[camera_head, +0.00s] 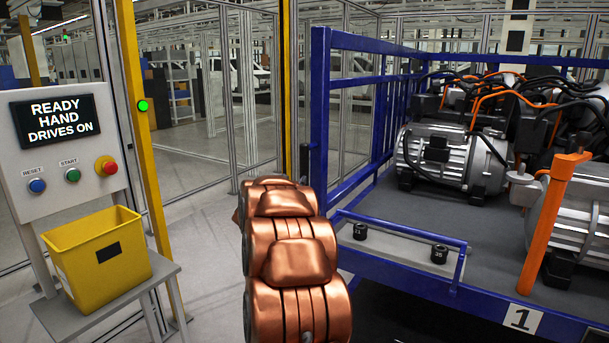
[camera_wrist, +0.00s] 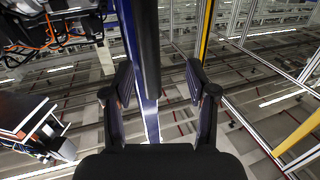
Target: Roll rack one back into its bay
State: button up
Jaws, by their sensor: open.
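Rack one is a blue-framed cart (camera_head: 319,120) on the right of the head view, with a white number 1 plate (camera_head: 521,318) on its front edge. It carries grey motor units (camera_head: 440,158) with orange and black cables. A dark upright handle (camera_head: 304,163) shows beside its near left post. In the wrist view my gripper (camera_wrist: 158,82) is open. The dark handle (camera_wrist: 148,45) and the blue post (camera_wrist: 130,35) run between its two fingers, and neither finger visibly touches them. My copper arm hides the gripper in the head view.
A control panel (camera_head: 45,170) reads "READY HAND DRIVES ON", with reset, start and red buttons. A yellow bin (camera_head: 95,258) sits on a small grey table (camera_head: 60,318). A yellow post (camera_head: 140,130) carries a green light. Fencing stands behind; bare floor lies left of my arm.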

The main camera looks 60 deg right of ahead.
aim_at(303, 173)
jog(key=shift+s+d+r+g, duration=0.1)
jog(key=shift+s+d+g, duration=0.3)
jog(key=shift+s+d, duration=0.25)
jog(key=shift+p+x, duration=0.8)
jog(key=shift+x, duration=2.65)
jog(key=shift+w+d, duration=0.3)
jog(key=shift+d, duration=0.05)
grip_shut()
